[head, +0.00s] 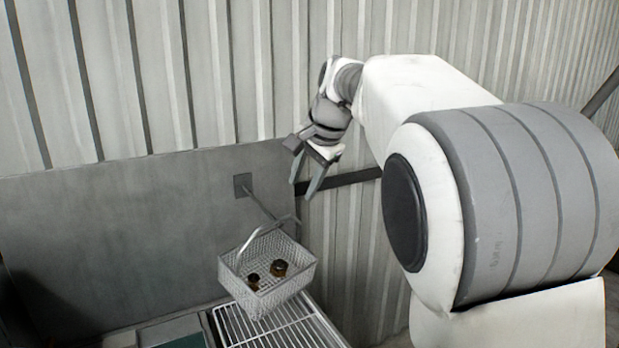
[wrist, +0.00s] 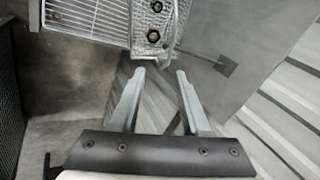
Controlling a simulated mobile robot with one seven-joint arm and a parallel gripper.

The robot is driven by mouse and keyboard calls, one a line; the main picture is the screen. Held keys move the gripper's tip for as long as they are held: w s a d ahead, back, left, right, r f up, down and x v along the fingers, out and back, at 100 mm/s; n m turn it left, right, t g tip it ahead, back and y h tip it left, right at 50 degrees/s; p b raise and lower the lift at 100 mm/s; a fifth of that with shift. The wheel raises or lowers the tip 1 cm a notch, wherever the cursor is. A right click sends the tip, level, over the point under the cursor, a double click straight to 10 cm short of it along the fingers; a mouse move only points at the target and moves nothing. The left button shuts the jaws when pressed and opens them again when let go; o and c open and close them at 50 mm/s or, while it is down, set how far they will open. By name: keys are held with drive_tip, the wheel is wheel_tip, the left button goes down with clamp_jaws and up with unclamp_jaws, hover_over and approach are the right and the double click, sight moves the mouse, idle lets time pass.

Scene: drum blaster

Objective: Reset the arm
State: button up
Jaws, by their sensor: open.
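My gripper (head: 307,187) is open and empty, raised in front of the corrugated wall in the head view. It points downward, above and to the right of a wire basket (head: 237,278). In the wrist view, my gripper (wrist: 155,78) has its two fingers apart with nothing between them. The basket (wrist: 171,40) shows there beyond the fingertips, apart from them. Two small dark brown round parts (head: 279,268) lie in the basket. My arm reaches in from the right of the head view.
The basket hangs from a rod on a small wall plate (head: 243,185) on a grey panel (head: 110,235). A white wire rack (head: 262,330) lies below the basket. Corrugated metal wall (head: 260,60) stands behind. The space around my gripper looks clear.

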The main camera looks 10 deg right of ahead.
drive_tip(key=s+d+f+n, duration=0.1)
drive_tip(key=s+d+n, duration=0.15)
drive_tip(key=s, duration=0.55)
drive_tip(key=s+d+n, duration=0.1)
drive_tip(key=s+d, duration=0.3)
drive_tip(key=s, duration=0.5)
drive_tip(key=s+d+f+n+h, duration=0.1)
drive_tip(key=s+f+n, duration=0.2)
drive_tip(key=s+f, duration=0.2)
drive_tip(key=s+f+n+h, duration=0.1)
drive_tip(key=s+f+n, duration=0.2)
drive_tip(key=s+f, duration=0.3)
drive_tip(key=s, duration=0.4)
drive_tip(key=shift+s+d+f+h, duration=0.2)
drive_tip(key=shift+s+d+h, duration=0.15)
drive_tip(key=shift+s+h, duration=0.05)
idle(1.1)
